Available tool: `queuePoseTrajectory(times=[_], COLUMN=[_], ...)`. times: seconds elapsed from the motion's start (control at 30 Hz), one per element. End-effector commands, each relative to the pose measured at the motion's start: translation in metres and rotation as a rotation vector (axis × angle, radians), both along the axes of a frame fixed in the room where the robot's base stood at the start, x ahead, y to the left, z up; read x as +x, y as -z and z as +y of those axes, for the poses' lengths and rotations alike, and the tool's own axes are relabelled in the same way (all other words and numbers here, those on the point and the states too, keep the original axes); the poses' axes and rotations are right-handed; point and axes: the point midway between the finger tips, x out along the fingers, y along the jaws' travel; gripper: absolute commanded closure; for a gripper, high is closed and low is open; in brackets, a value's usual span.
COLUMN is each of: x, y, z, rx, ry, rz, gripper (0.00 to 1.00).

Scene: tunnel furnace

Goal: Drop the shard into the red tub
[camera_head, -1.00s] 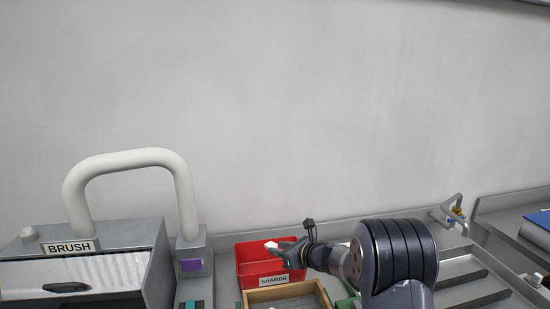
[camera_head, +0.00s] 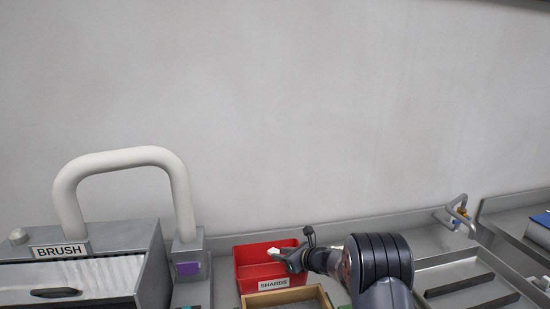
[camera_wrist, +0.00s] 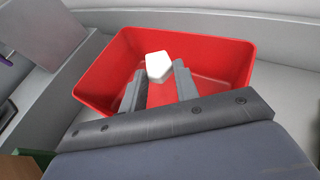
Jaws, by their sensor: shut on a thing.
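The red tub (camera_head: 248,266), labelled SHARDS, stands on the grey counter against the back wall. It also shows in the wrist view (camera_wrist: 215,52), where its open inside fills much of the picture. The shard is a small white angular piece (camera_head: 273,252); in the wrist view it appears pentagonal (camera_wrist: 158,66). My gripper (camera_head: 285,256) is shut on the shard, and its two grey fingers show in the wrist view (camera_wrist: 158,82). The shard is over the tub's opening. Its exact height above the tub floor is hard to tell.
A wooden-framed tray (camera_head: 285,298) stands just in front of the tub. A grey box labelled BRUSH (camera_head: 125,250) with a large white pipe handle (camera_head: 120,160) is at left. A slotted metal tray (camera_head: 470,278) and a small tap-like fitting (camera_head: 460,214) are at right.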

Motion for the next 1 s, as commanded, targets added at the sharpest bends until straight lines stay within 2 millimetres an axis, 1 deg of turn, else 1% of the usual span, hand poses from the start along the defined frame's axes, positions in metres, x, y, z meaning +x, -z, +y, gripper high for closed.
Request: queuePoseTrajectory(times=[0.07, 0.3, 0.33, 0.63, 0.87, 1.0], x=[0.0002, 0.0002, 0.0002, 0.0002, -0.0001, -0.0049], y=[0.0049, 0.0046, 0.0046, 0.0046, 0.0046, 0.0021], z=[0.0, 0.0, 0.0, 0.0, -0.0003, -0.0062], rx=[0.001, 0.0, 0.0, 0.0, 0.0, 0.0], ry=[0.0, 0.0, 0.0, 0.001, 0.001, 0.002], rz=[-0.001, -0.001, -0.001, -0.002, -0.001, -0.001], gripper=[0.92, 0.92, 0.7, 0.45, 0.45, 0.45])
